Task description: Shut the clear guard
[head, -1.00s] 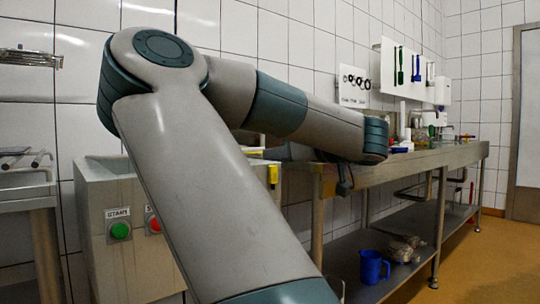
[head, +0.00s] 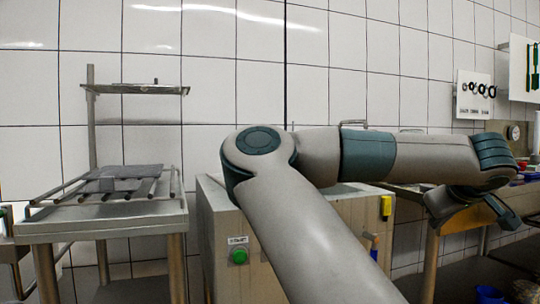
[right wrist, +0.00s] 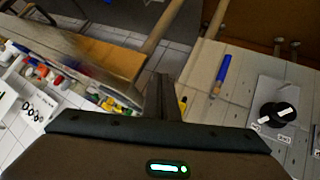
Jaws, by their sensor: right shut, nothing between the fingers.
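The clear guard itself cannot be made out. A thin metal handle (head: 354,123) shows above my right arm, over the grey machine box (head: 216,222); I cannot tell if it belongs to the guard. The box has a green start button (head: 239,256) and a yellow block (head: 386,207) near its right edge. My right arm hides much of its front and top. My right gripper (head: 505,212) is shut and empty, to the right of the box near the bench. Its closed fingers (right wrist: 161,97) also show in the right wrist view. My left gripper is not in view.
A steel stand (head: 110,228) with a rack stands left of the box. A steel bench (head: 415,200) with small items stands at the right. The right wrist view shows a black knob (right wrist: 279,115) and a blue handle (right wrist: 222,74) on a pale panel.

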